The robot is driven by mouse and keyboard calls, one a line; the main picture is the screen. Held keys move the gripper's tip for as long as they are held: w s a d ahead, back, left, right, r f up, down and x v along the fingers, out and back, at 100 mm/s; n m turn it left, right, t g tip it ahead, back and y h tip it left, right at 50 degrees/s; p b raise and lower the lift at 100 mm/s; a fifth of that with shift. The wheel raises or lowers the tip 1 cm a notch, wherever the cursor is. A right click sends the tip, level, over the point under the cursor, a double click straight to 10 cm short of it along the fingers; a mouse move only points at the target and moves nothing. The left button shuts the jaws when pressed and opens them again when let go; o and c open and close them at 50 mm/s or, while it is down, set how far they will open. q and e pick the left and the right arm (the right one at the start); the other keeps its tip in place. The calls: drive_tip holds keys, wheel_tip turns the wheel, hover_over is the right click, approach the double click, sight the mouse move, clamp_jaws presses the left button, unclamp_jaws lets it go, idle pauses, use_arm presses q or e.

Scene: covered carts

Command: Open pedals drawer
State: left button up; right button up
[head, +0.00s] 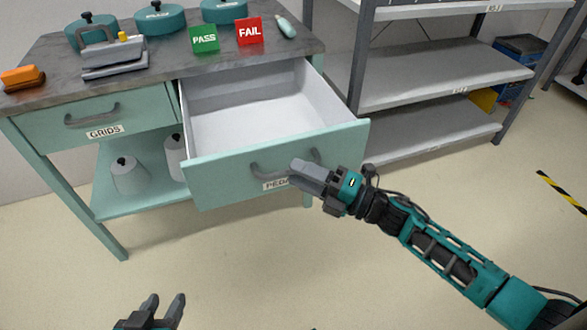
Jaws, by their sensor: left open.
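The pedals drawer (225,178) of the teal cart stands pulled well out, and its pale grey inside (250,110) looks empty. Its label is partly hidden; "PEDA" shows.
The shut grids drawer (60,128) is at the left. On the worktop (170,60) are teal lidded pots, a grey device, an orange item, and PASS (204,39) and FAIL (249,31) signs. Grey shelving (430,75) stands at right. The floor in front is clear.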

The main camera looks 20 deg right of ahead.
use_arm(q)
drive_tip(key=shift+s+a+r, duration=0.1)
drive_tip(key=shift+s+r, duration=0.05)
drive_tip(key=shift+r, duration=0.05)
use_arm(e)
drive_tip(key=v, duration=1)
drive_tip(key=shift+s+d, duration=0.2)
drive_tip(key=shift+d, duration=0.05)
drive_tip(key=s+a+f+m+g+h, duration=0.1)
drive_tip(key=s+a+f+m+h, duration=0.35)
drive_tip(key=m, duration=0.85)
drive_tip(key=s+a+f+m+g+h, duration=0.15)
drive_tip(key=a+f+m+h, duration=0.45)
drive_tip(key=m, duration=0.8)
use_arm(q)
wheel_tip(320, 180, up, 10)
drive_tip(key=s+a+y+p, duration=0.1)
drive_tip(key=a+p, duration=0.2)
drive_tip(key=p, duration=1.2)
drive_tip(key=shift+s, duration=0.2)
use_arm(e)
drive_tip(key=s+d+r+h, duration=0.1)
drive_tip(key=d+r, duration=0.1)
drive_tip(key=r, duration=0.4)
drive_tip(key=s+d+r+h, duration=0.1)
drive_tip(key=d+r, duration=0.1)
drive_tip(key=r, duration=0.4)
drive_tip(key=shift+d+r, duration=0.2)
drive_tip(key=shift+d, duration=0.1)
